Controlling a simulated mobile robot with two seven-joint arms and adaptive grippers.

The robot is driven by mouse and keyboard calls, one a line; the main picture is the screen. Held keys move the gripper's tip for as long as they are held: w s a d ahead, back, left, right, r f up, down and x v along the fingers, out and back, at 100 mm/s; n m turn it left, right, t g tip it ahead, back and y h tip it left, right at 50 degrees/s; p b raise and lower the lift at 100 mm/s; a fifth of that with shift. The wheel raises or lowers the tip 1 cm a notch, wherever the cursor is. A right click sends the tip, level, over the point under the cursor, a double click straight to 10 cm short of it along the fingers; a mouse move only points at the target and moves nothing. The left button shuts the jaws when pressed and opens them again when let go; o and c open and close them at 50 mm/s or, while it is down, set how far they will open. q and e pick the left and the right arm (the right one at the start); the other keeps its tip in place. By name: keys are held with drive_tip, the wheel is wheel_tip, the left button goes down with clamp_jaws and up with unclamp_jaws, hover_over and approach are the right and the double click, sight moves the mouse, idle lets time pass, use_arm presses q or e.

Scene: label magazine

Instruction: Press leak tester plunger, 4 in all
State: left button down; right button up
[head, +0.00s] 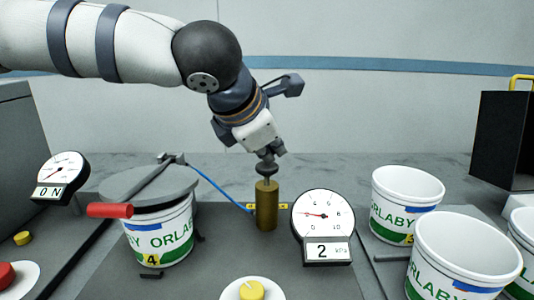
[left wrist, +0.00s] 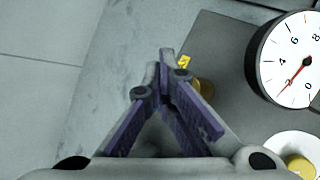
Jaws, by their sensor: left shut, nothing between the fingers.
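The leak tester plunger is a brass cylinder (head: 266,208) with a dark knob (head: 266,171) on top, upright on the grey bench plate. My left gripper (head: 265,155) is shut, empty, and points down right over the knob. Its tips seem to meet the knob, but I cannot tell whether they press on it. In the left wrist view the closed fingers (left wrist: 167,65) hide most of the brass cylinder (left wrist: 205,88). A round gauge (head: 322,215) beside the plunger reads 2 on its display. My right gripper is not in view.
A white tub (head: 170,240) tagged 4 stands under a grey lid (head: 150,184) with a red handle (head: 110,210). A force gauge (head: 61,168) reads 0 N. Several tubs (head: 405,195) stand at right by a black box (head: 502,140). A yellow knob (head: 250,289) is in front.

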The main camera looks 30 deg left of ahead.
sight(271, 166)
use_arm(q)
drive_tip(key=shift+r, duration=1.65)
drive_tip(key=shift+r, duration=0.1)
wheel_tip(271, 166, up, 5)
drive_tip(key=shift+f, duration=0.1)
